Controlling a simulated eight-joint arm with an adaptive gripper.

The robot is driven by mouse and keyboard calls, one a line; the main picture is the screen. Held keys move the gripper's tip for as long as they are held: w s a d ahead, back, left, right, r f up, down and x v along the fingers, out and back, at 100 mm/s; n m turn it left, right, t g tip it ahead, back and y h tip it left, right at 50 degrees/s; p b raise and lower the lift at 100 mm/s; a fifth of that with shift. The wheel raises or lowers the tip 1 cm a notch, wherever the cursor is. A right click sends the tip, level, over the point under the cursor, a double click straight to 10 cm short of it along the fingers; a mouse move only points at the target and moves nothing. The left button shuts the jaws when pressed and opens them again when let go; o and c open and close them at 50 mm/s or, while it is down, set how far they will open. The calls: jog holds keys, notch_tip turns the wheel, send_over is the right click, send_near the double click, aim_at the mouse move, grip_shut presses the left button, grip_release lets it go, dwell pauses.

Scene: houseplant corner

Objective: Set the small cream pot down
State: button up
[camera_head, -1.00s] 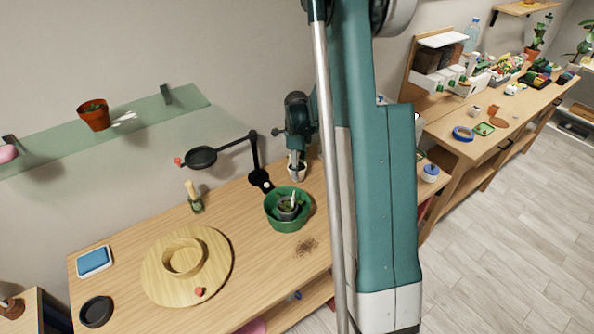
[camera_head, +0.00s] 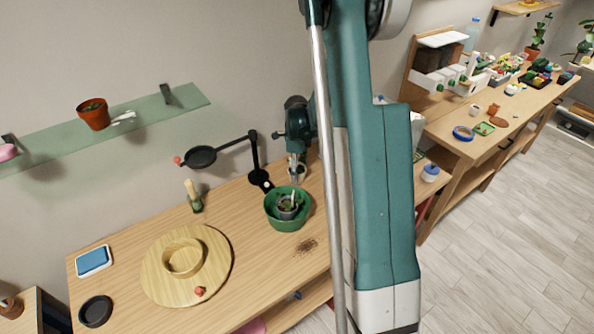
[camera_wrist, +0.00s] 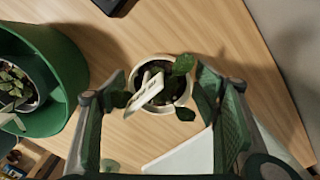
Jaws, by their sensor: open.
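The small cream pot (camera_wrist: 166,108) stands on the wooden bench, with dark soil, green leaves and a white tag in it. It shows in the head view (camera_head: 298,175) at the back right of the bench, partly covered by my gripper (camera_head: 298,160). In the wrist view my gripper (camera_wrist: 160,100) is open, with one finger on each side of the pot. Visible gaps lie between the fingers and the pot's rim.
A green round planter (camera_head: 287,219) holding a smaller potted plant stands in front of the pot. A black magnifier arm (camera_head: 253,155) rises close to its left. A pale flat thing (camera_wrist: 190,155) shows low in the wrist view. Spilled soil (camera_head: 306,246) lies farther forward.

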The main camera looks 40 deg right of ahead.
jog(key=shift+r, duration=0.2)
notch_tip(320, 180, up, 12)
jog(key=shift+p, duration=0.3)
dwell(0.6)
dwell(0.5)
